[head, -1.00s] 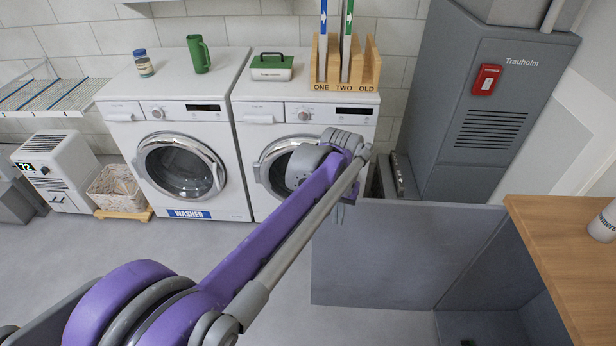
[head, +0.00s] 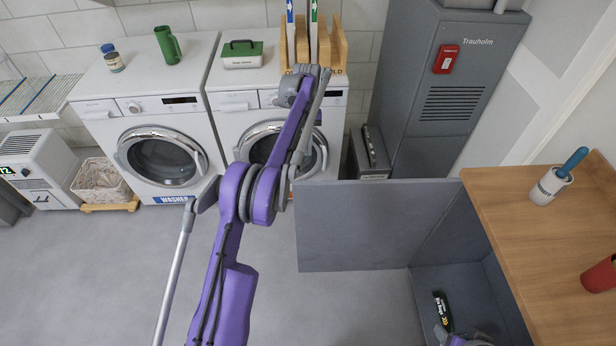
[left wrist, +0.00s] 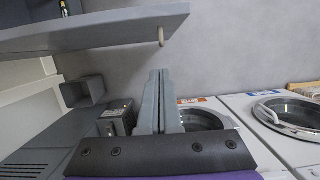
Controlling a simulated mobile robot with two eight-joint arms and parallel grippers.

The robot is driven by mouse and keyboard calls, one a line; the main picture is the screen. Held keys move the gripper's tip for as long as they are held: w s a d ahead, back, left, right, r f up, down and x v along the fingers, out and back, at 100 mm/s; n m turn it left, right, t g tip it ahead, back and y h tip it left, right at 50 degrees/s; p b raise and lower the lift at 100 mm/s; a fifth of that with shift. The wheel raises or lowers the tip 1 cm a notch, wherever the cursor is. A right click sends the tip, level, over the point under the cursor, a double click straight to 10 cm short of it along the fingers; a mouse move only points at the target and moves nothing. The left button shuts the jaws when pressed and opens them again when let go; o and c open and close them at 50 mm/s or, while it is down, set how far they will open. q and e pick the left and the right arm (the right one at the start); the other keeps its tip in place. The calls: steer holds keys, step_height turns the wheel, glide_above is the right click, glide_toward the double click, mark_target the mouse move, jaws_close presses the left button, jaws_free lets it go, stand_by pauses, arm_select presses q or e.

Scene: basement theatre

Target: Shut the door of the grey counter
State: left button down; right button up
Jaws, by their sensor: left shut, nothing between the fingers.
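The door of the grey counter (head: 360,225) stands wide open, a flat grey panel reaching left from the counter. The counter has a wooden top (head: 510,225) and a grey inside (head: 475,285) that lies open to view. In the left wrist view, a grey panel that looks like the door (left wrist: 90,38) crosses the top, with a small pale knob (left wrist: 161,37) near its end. My left gripper (left wrist: 160,73) is shut and empty, apart from the panel. In the head view it is mostly hidden at the far end of my purple arm.
A washer (head: 160,150) and a second white machine (head: 225,105) stand behind the arm. A tall grey heater unit (head: 420,145) stands beyond the door. A black item (head: 442,308) lies inside the counter. A lint roller (head: 552,183) and red cup (head: 602,274) stand on top. Floor left of the door is clear.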

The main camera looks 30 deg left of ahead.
arm_select(q)
steer(key=s+f, duration=0.1)
steer(key=f, duration=0.1)
steer(key=s+d+f, duration=0.1)
steer(key=f, duration=0.2)
steer(key=s+d+f, duration=0.1)
steer(key=s+f, duration=0.1)
steer(key=f, duration=0.1)
steer(key=shift+s+d, duration=0.1)
steer(key=shift+d, duration=0.1)
steer(key=shift+s+d, duration=0.3)
steer(key=shift+s, duration=0.25)
steer(key=shift+d, duration=0.1)
